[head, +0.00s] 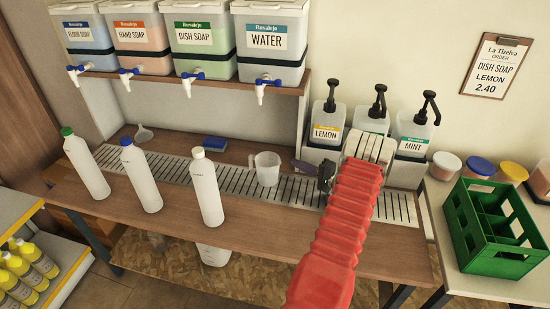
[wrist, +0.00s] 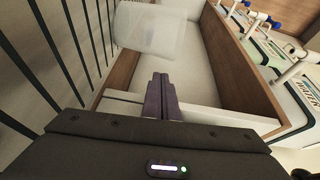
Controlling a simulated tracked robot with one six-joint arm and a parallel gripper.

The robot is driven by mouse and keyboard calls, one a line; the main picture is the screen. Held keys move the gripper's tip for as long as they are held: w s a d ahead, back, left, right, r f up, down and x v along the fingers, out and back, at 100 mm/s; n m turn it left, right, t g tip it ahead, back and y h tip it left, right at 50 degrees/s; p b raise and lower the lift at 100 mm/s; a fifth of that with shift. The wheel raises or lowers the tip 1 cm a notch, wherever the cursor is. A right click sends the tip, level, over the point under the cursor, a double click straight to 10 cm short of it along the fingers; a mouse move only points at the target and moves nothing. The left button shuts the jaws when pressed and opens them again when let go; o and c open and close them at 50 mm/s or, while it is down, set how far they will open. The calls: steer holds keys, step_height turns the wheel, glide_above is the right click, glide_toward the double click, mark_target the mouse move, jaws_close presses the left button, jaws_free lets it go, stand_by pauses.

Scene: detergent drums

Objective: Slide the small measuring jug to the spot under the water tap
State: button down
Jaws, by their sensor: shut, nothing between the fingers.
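The small measuring jug (head: 267,168) is clear, upright, and stands on the slotted drain grate with its handle to the left. The water tap (head: 262,90), white with a blue lever, sticks out from the WATER drum (head: 268,42) above and behind the jug. My gripper (head: 299,166) is low over the grate, just right of the jug. Its dark purple fingers are shut together and empty. In the wrist view the fingertips (wrist: 161,82) point at the jug (wrist: 150,28), with a small gap between them.
Pump dispensers (head: 326,125) stand at the back right. A green crate (head: 492,228) sits on the right table. Grate between jug and cream-capped bottle is clear.

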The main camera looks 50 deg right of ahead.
steer(key=shift+s+a+f, duration=0.15)
steer(key=shift+s+f, duration=0.45)
steer(key=shift+s, duration=0.15)
steer(key=shift+w, duration=0.1)
steer(key=shift+w+a, duration=0.15)
steer(key=shift+w, duration=4.85)
